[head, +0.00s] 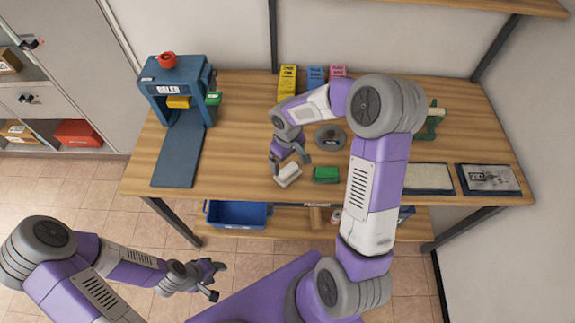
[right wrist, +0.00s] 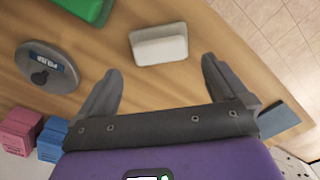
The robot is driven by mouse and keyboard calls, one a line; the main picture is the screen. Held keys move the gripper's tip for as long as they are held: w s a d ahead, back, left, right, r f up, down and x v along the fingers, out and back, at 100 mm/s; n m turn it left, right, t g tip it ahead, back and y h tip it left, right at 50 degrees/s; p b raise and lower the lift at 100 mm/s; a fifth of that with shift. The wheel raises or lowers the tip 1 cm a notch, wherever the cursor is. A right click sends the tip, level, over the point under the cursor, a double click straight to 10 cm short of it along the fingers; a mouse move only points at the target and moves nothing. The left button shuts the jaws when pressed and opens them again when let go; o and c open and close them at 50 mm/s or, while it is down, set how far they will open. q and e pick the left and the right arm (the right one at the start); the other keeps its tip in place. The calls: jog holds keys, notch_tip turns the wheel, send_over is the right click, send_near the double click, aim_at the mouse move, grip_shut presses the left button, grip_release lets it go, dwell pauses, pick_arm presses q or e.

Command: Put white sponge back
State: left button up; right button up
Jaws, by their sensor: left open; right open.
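The white sponge (head: 288,174) lies on the wooden table near its front edge, left of a green block (head: 326,175). My right gripper (head: 290,162) is open and empty just above and behind the sponge. In the right wrist view the white sponge (right wrist: 159,46) lies ahead of the open fingers (right wrist: 160,66), roughly centred between them and apart from both. My left gripper (head: 217,281) is open and empty, low in front of the table at the left. My right arm hides part of the table's right half.
A round grey lid-like object (head: 330,137) lies behind the green block. A blue press (head: 178,95) stands at the left, with a dark mat (head: 180,158) before it. Yellow, blue and pink boxes (head: 316,76) stand at the back. Two flat trays (head: 428,179) lie at right. A blue bin (head: 238,214) sits below.

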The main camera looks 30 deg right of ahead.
aim_at(287, 169)
pick_arm(q)
jog(key=shift+r, duration=0.3)
pick_arm(e)
jog(key=shift+r, duration=2.35)
